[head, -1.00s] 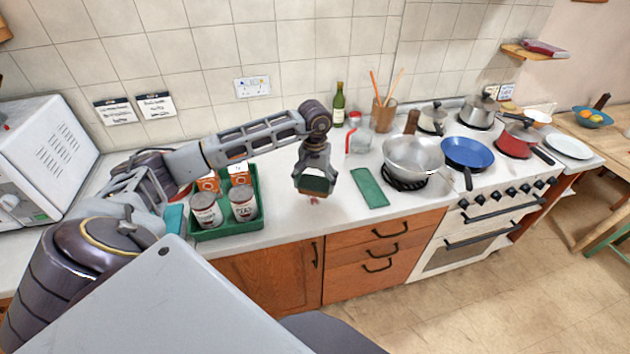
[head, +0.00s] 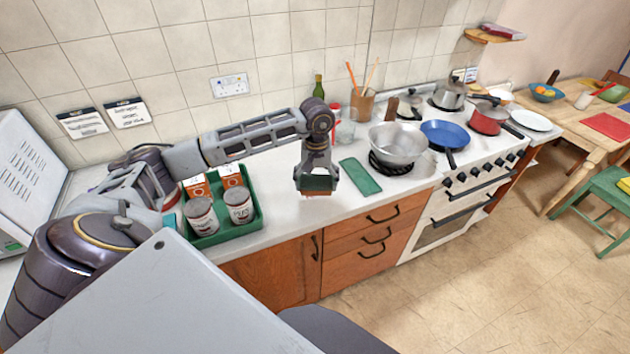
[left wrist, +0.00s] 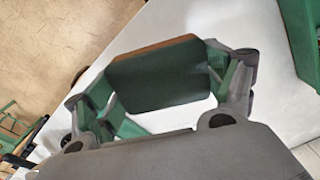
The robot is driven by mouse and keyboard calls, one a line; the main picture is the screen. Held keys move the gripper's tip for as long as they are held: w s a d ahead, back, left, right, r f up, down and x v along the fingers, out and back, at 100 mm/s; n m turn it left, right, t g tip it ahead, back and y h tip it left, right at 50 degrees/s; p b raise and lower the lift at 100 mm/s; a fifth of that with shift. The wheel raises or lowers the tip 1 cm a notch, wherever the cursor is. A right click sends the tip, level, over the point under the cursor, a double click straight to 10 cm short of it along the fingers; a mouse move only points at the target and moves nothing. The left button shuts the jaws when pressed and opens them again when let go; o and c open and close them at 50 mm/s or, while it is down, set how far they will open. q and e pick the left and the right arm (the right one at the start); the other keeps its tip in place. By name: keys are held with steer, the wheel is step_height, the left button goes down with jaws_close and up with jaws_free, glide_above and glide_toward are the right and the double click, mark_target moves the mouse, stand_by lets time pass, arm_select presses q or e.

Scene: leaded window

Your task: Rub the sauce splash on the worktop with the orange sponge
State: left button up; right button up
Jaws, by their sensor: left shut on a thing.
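My left gripper (head: 317,178) is shut on the sponge (head: 317,185), which has a dark green face and an orange edge. It hangs low over the front part of the white worktop (head: 282,205), right of the green tray. In the left wrist view the sponge (left wrist: 160,82) sits between the two fingers, green face towards the camera, orange along its far edge. I cannot tell whether it touches the worktop. The sauce splash is not clearly visible now; the sponge and gripper seem to cover it. My right gripper is not in view.
A green tray (head: 258,215) with cans and orange boxes stands left of the gripper. A green cloth or mat (head: 361,177) lies to the right. Beyond it are a steel pan (head: 398,146) and a blue pan (head: 445,133) on the cooker.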

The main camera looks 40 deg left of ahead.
arm_select(q)
steer(key=shift+w+d+n, duration=0.1)
steer(key=shift+d+n, duration=0.05)
steer(key=shift+n, duration=0.35)
steer(key=shift+n, duration=0.5)
